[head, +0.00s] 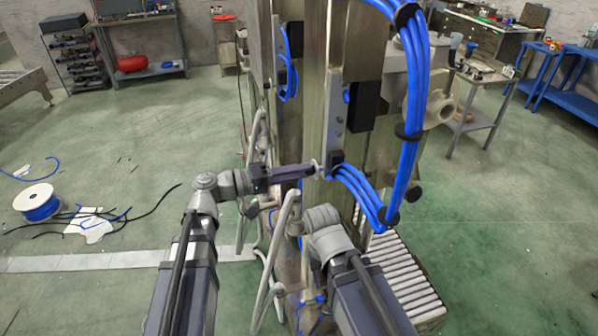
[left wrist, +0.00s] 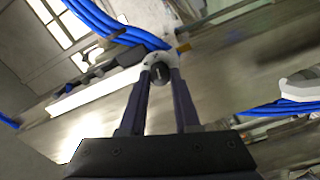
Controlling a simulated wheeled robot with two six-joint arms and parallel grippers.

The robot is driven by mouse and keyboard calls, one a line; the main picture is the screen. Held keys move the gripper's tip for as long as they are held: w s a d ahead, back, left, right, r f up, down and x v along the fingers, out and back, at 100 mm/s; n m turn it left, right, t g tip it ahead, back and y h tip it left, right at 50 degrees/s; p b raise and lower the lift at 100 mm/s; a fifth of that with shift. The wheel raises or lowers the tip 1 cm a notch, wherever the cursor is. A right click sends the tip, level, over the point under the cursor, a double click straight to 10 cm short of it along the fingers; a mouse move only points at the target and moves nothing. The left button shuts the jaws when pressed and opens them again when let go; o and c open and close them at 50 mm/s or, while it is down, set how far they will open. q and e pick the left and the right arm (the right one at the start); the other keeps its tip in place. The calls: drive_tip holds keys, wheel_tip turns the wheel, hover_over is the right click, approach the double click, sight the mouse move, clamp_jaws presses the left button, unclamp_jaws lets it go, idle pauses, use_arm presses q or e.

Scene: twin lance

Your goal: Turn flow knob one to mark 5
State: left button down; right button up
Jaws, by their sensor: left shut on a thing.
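My left gripper (head: 312,169) reaches in from the left to the front of the metal column. In the left wrist view its two dark fingers (left wrist: 162,76) are closed around a small dark round knob (left wrist: 160,73). A pale rounded plate (left wrist: 157,59) sits directly behind the knob. In the head view the knob is mostly hidden by the gripper, with a pale edge (head: 316,164) showing at the fingertips. I cannot read any marks or the knob's setting. My right arm comes in from the lower right, and its gripper does not show.
Bent grey metal tubes (head: 280,240) stand in front of the column. A roller conveyor (head: 404,280) lies at lower right. The green floor at left has a blue cable spool (head: 37,203).

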idle(0.3)
use_arm(q)
drive_tip(key=c, duration=0.6)
unclamp_jaws()
drive_tip(key=shift+a, duration=0.1)
drive_tip(key=v, duration=0.7)
drive_tip(key=shift+s+a, duration=0.15)
drive_tip(key=shift+a, duration=0.2)
